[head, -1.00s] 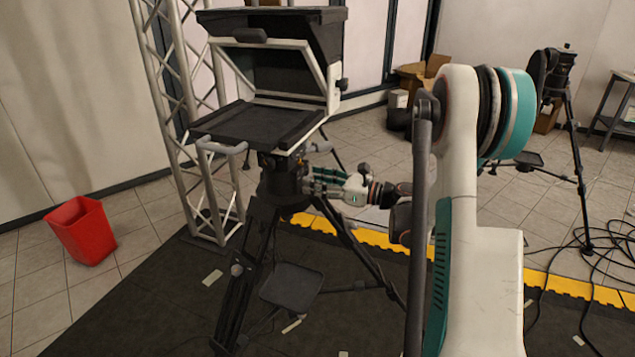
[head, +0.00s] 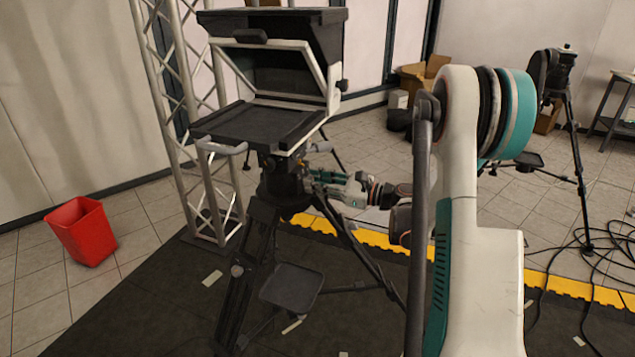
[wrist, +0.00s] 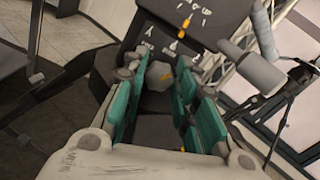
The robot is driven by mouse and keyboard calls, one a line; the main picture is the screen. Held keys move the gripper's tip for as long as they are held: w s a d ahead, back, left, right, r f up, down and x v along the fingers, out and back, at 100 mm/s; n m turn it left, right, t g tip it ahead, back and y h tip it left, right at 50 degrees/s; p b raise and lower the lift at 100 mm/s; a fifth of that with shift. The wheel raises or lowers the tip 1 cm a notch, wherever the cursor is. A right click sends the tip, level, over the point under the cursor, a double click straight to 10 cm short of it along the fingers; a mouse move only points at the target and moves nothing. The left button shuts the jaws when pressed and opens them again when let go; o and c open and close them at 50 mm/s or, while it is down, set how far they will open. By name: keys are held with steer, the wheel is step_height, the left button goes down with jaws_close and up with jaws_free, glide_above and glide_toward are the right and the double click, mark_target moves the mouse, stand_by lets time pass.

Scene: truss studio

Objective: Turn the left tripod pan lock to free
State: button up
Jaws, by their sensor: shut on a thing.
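The left tripod (head: 243,270) stands on the dark mat and carries a teleprompter (head: 270,122). Its dark head (head: 278,182) sits just under the teleprompter. My gripper (head: 312,182) reaches the right side of that head. In the head view the knob is hidden by my fingers.
The grey pan handle (wrist: 250,60) lies right of my fingers in the wrist view. A truss (head: 205,150) stands behind the left tripod, and a red bin (head: 82,232) at left. Another tripod (head: 575,150) stands at right, with loose cables (head: 600,265) on the floor.

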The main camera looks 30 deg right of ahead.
steer(key=shift+s+a+f+n, duration=0.1)
steer(key=shift+f+n, duration=0.05)
steer(key=shift+n, duration=3.45)
steer(key=shift+s+a+f+n, duration=0.1)
steer(key=shift+f+n, duration=0.05)
steer(key=shift+n, duration=3.45)
steer(key=o, duration=1)
steer(key=shift+o, duration=0.2)
steer(key=shift+d, duration=0.1)
